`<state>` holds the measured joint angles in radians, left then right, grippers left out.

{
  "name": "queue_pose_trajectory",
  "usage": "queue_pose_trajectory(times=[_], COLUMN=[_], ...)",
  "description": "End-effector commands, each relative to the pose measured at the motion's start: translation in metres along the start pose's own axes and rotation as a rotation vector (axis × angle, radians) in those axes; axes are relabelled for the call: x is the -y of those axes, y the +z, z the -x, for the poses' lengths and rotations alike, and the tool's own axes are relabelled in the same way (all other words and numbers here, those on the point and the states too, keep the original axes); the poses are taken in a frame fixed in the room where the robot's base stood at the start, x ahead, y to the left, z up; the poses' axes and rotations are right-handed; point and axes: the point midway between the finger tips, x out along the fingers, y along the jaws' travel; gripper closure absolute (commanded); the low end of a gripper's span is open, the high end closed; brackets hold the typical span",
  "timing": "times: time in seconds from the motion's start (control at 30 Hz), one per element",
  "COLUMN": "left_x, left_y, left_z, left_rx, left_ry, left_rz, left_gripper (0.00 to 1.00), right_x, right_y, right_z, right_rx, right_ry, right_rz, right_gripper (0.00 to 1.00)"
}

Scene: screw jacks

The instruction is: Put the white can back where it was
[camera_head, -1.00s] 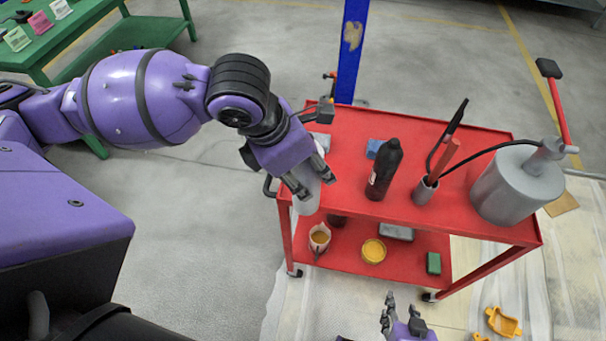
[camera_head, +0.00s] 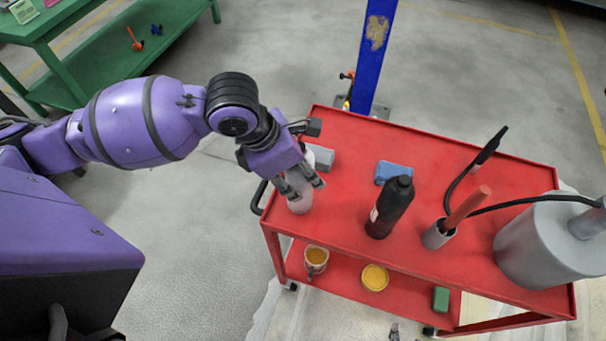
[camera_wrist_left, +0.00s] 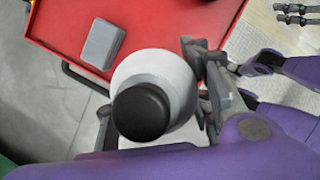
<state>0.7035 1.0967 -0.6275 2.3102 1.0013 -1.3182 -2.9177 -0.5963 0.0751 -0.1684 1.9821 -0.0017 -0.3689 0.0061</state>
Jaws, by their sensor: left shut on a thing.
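The white can (camera_head: 299,201) is in my left gripper (camera_head: 304,190), whose fingers are shut around its sides. It looks upright, over the left end of the red cart's top (camera_head: 340,222). I cannot tell whether its base touches the cart. In the left wrist view the can (camera_wrist_left: 175,75) shows from above with a black cap (camera_wrist_left: 142,110), between the fingers. A grey block (camera_head: 319,157) lies just behind the can. Only a fingertip of my right gripper (camera_head: 394,332) shows at the bottom of the head view; more shows in the left wrist view (camera_wrist_left: 293,13).
A black bottle (camera_head: 389,207), a blue block (camera_head: 393,172), a grey cup with tools (camera_head: 437,236) and a big grey canister (camera_head: 540,245) stand to the right on the cart. A mug (camera_head: 316,258) and a yellow-topped tin (camera_head: 374,278) are on the lower shelf. A blue post (camera_head: 372,60) stands behind.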

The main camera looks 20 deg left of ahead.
Motion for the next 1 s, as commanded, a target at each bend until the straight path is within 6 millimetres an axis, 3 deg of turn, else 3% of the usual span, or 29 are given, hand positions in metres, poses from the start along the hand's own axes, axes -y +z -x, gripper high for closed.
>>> queue_pose_trajectory(times=[0.03, 0.07, 0.2, 0.47, 0.5, 0.6, 1.0], left_x=[0.000, -0.001, -0.003, -0.004, -0.003, -0.003, -0.004], left_y=[-0.007, -0.008, -0.005, -0.006, -0.006, -0.006, -0.004], left_z=[-0.016, -0.018, -0.015, -0.018, -0.017, -0.017, -0.011], left_rx=[-0.007, -0.006, 0.000, 0.000, -0.001, -0.001, 0.000], left_ry=[-0.012, -0.012, -0.005, -0.004, -0.005, -0.005, -0.003], left_rz=[0.000, -0.002, -0.007, -0.007, -0.007, -0.007, -0.008], left_gripper=[1.00, 1.00, 1.00, 1.00, 0.50, 0.37, 0.36], right_x=[0.000, -0.001, -0.007, -0.005, -0.004, -0.005, -0.006], right_y=[0.006, 0.003, -0.008, -0.003, -0.003, -0.001, 0.007], right_z=[-0.008, -0.011, -0.013, -0.010, -0.010, -0.009, -0.008], right_rx=[0.001, -0.006, -0.025, -0.016, -0.016, -0.011, 0.004], right_ry=[0.002, 0.003, 0.010, 0.007, 0.006, 0.007, 0.008], right_rz=[-0.001, 0.000, 0.007, 0.009, 0.008, 0.007, 0.008], right_gripper=[0.60, 0.60, 0.60, 0.60, 0.60, 0.60, 0.60])
